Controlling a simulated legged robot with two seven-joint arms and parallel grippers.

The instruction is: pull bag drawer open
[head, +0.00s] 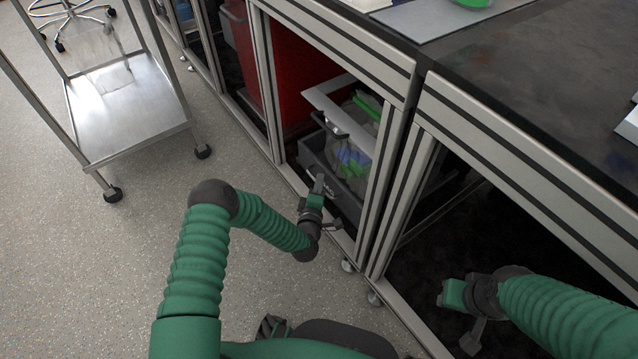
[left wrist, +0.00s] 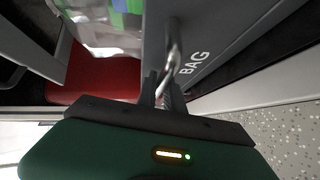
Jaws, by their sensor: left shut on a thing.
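The bag drawer (head: 344,197) is a dark grey bin low under the bench, with a clear bag holding green and blue items inside. In the left wrist view its front (left wrist: 215,45) carries the word BAG and a metal bar handle (left wrist: 171,48). My left gripper (head: 318,190) is at the drawer front; in the left wrist view its fingers (left wrist: 160,92) are shut on the handle. How far the drawer stands out of the frame cannot be told clearly. My right gripper (head: 462,316) is away from the drawer, in front of the dark open bay at right; its jaw opening is unclear.
A red bin (head: 294,75) stands behind the drawer. Metal bench posts (head: 388,165) flank the drawer bay. A steel cart (head: 125,105) on casters stands at left. The speckled floor (head: 130,260) between cart and bench is clear. A black benchtop (head: 545,70) lies above right.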

